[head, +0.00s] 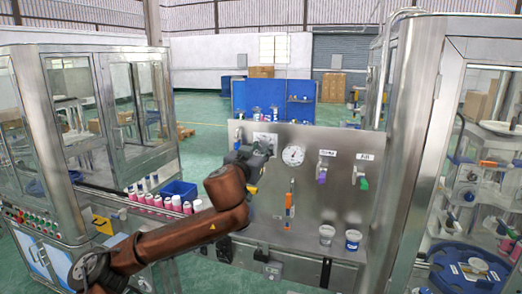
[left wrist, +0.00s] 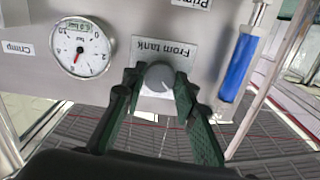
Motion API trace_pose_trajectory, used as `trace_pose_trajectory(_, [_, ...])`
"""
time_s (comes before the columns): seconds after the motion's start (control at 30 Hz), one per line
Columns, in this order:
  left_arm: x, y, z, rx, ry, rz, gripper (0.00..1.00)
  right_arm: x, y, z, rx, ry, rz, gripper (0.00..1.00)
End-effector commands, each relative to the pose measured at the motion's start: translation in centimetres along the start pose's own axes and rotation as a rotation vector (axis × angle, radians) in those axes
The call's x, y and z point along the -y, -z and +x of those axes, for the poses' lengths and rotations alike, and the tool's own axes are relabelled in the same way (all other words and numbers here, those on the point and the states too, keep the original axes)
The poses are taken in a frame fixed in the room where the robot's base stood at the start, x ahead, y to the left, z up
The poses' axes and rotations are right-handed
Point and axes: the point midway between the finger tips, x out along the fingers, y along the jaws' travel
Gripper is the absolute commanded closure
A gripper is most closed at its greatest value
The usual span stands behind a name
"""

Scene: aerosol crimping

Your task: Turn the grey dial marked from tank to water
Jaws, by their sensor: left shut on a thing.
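My right gripper is not in view.
A round pressure gauge (head: 293,155) is right of the gripper, with a purple valve (head: 322,174) and a green valve (head: 363,181) further right. An orange-handled part (head: 289,205) hangs below the gauge. A blue cylinder (left wrist: 238,69) is close beside the fingers.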

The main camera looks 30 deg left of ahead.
Motion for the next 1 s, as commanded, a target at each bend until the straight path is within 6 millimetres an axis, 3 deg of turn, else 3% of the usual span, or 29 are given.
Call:
trace_pose_trajectory(0.37, [0.0, 0.1, 0.0, 0.001, 0.0, 0.062, 0.98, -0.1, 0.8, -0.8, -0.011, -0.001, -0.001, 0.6])
trace_pose_trajectory(1.0, [0.0, 0.2, 0.0, 0.002, -0.001, 0.555, 0.98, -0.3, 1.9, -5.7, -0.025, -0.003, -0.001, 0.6])
